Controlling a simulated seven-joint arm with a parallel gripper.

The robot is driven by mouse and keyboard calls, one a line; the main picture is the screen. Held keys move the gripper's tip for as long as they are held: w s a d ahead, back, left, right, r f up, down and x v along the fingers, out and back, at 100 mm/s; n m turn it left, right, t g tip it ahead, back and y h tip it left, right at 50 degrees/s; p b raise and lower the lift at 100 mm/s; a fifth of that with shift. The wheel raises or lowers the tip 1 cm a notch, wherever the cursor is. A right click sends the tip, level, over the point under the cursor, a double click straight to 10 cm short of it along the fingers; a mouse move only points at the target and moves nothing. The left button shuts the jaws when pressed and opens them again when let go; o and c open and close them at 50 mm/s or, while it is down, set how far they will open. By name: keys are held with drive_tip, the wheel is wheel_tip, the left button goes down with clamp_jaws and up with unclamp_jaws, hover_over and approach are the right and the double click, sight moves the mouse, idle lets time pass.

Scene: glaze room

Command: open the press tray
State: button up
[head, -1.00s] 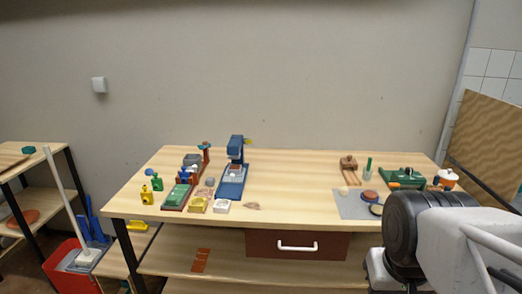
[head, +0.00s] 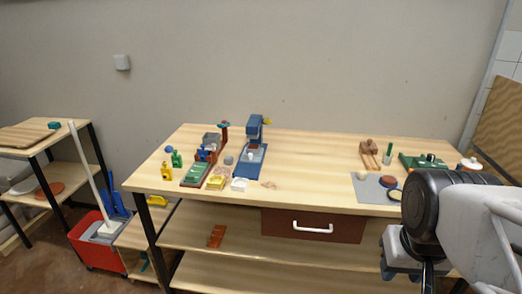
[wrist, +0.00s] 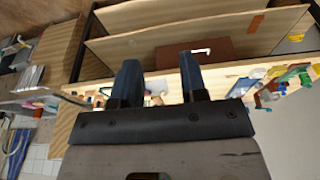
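A blue press (head: 252,158) with an upright column and a yellow part near its top stands on the wooden bench, left of centre. A flat blue base extends toward the front; I cannot tell whether it includes a separate tray. Beside it on the left is a red device with a green slab (head: 197,174) at its front. My gripper (wrist: 159,63) shows in the wrist view with its two dark fingers apart and nothing between them. It is apart from the bench items. In the head view my arm is at the right, and the fingers are not clear.
A brown drawer (head: 312,226) with a white handle sits under the bench top. Small yellow, green and white pieces lie around the presses. A grey mat (head: 372,190), a wooden item (head: 369,152) and a green device (head: 424,162) are at the right. The bench middle is clear.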

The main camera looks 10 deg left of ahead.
drive_tip(key=shift+o, duration=0.4)
drive_tip(key=w+a+r, duration=0.2)
drive_tip(key=w, duration=0.8)
drive_tip(key=w+a+r+n, duration=0.1)
drive_tip(key=w+a+r, duration=0.2)
drive_tip(key=w, duration=0.7)
drive_tip(key=shift+w+r+t, duration=0.15)
drive_tip(key=shift+r+t, duration=0.05)
drive_tip(key=shift+t, duration=0.1)
drive_tip(key=n+t+y, duration=0.1)
drive_tip(key=n+y, duration=0.1)
drive_tip(key=n, duration=0.2)
hover_over(250, 154)
drive_tip(key=s+d, duration=0.1)
drive_tip(key=s, duration=0.2)
wheel_tip(250, 154, down, 18)
drive_tip(key=shift+w+d, duration=0.1)
drive_tip(key=shift+d, duration=0.1)
drive_tip(key=shift+f, duration=0.2)
drive_tip(key=shift+x, duration=3.75)
drive_tip(key=shift+d, duration=0.1)
clamp_jaws()
